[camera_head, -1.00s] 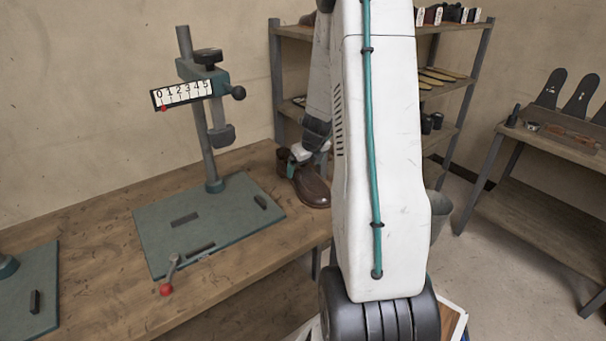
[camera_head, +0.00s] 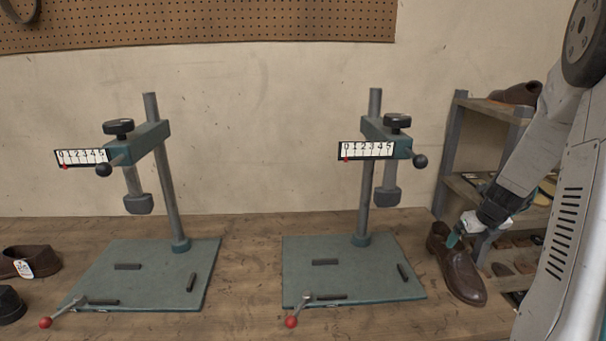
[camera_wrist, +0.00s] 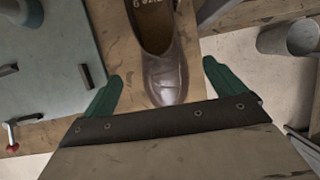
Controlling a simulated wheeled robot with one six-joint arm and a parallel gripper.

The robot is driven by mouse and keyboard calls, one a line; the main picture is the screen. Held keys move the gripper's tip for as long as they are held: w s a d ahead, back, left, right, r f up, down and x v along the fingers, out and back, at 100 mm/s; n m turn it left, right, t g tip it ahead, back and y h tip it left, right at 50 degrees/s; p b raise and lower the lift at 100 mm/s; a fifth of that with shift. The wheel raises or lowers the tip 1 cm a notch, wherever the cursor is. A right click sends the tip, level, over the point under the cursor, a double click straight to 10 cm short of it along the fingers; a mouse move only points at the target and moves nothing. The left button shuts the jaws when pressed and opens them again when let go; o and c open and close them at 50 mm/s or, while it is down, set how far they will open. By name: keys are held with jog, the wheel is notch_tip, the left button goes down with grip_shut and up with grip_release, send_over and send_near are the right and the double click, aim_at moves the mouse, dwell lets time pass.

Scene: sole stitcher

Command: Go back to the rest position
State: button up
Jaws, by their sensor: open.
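A brown leather shoe (camera_head: 459,273) stands on the right end of the workbench. In the wrist view the shoe (camera_wrist: 158,50) lies just beyond my fingertips, its toe between the two green fingers and its opening at the top edge. My gripper (camera_head: 455,238) is beside the shoe's opening in the head view; whether it touches the shoe I cannot tell. The wrist view shows my gripper (camera_wrist: 160,72) open, with fingers wide apart and nothing gripped. My arm comes in from the right side of the head view.
Two green-based stands, left (camera_head: 145,275) and right (camera_head: 350,270), have posts, number scales and red-knobbed levers. A tagged brown shoe (camera_head: 30,262) and a black shoe (camera_head: 10,305) are at far left. A shelf rack (camera_head: 448,150) stands behind my arm. A bucket (camera_wrist: 290,38) shows in the wrist view.

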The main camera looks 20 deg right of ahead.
jog(key=shift+s+a+f+n, duration=0.1)
jog(key=shift+a+n, duration=0.1)
jog(key=shift+n, duration=0.4)
jog(key=a+n, duration=0.1)
jog(key=s+a+n+y, duration=0.1)
jog(key=n, duration=0.1)
jog(key=s+a+f+n+g, duration=0.1)
jog(key=n, duration=0.1)
jog(key=shift+s+a+y, duration=0.1)
jog(key=shift+s+y, duration=0.1)
jog(key=shift+y, duration=0.1)
jog(key=s+a+r+n, duration=0.6)
jog(key=a+n, duration=0.4)
jog(key=a, duration=0.1)
jog(key=s+a+r+n+g, duration=0.1)
jog(key=s+a+r+n, duration=0.5)
jog(key=a+n, duration=0.5)
jog(key=s+a+r+n+g, duration=0.1)
jog(key=s+a+r+n, duration=0.4)
jog(key=a+n, duration=0.6)
jog(key=shift+s+r, duration=0.4)
jog(key=shift+s, duration=0.85)
